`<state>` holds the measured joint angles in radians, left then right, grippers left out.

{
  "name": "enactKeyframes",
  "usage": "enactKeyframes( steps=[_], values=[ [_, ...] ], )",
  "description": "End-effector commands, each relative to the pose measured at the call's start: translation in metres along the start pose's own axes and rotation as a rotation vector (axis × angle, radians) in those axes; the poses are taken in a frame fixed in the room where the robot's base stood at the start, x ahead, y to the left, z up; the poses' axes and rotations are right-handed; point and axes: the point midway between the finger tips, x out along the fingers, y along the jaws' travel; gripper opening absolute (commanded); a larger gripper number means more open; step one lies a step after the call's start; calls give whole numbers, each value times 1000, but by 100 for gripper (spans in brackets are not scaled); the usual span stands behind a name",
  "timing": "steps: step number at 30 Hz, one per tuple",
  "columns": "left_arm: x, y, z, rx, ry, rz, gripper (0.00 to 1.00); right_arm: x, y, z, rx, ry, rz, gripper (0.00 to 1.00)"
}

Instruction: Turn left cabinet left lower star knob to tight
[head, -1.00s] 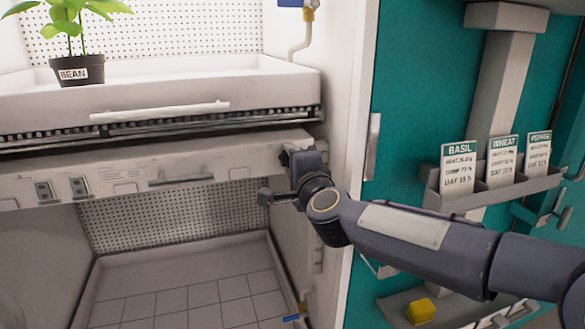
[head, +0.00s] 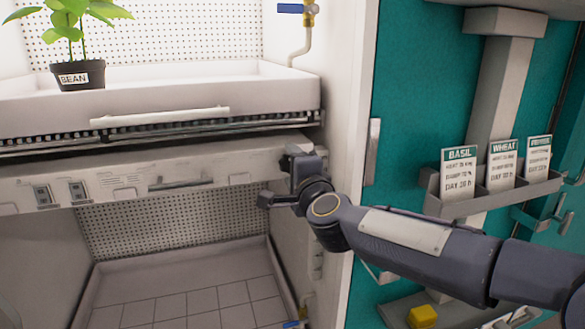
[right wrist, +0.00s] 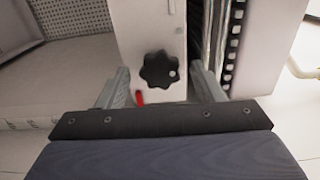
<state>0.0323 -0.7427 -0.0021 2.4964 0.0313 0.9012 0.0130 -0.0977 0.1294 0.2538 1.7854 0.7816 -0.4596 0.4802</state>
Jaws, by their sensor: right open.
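A black star knob (right wrist: 160,70) with a small white dot shows in the right wrist view, on a pale panel. A red mark (right wrist: 139,97) lies on the panel below and left of it. My right gripper (right wrist: 161,80) is open, its two fingers apart on either side of the knob in this view. I cannot tell whether they touch it. In the head view my right gripper (head: 280,178) is at the right end of the pale front bar (head: 130,175) under the upper tray. It largely hides the knob there. My left gripper is not in view.
A potted bean plant (head: 80,76) stands in the upper tray (head: 160,92). The cabinet's right side wall (head: 342,110) is close to my right gripper. A teal panel (head: 408,100) with a card holder (head: 490,198) is to the right. The lower compartment floor (head: 190,305) looks empty.

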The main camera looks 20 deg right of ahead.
Motion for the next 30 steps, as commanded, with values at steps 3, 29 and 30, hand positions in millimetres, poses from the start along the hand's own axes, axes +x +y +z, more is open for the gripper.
enactKeyframes(
  steps=[3, 29, 30],
  values=[
    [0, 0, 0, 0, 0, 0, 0, -1, 0, 0, -1, 0, 0, 61],
    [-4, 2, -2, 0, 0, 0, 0, -78, 0, 0, 0, 0, 0, 61],
    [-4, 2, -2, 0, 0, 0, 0, -78, 0, 0, 0, 0, 0, 61]
  ],
)
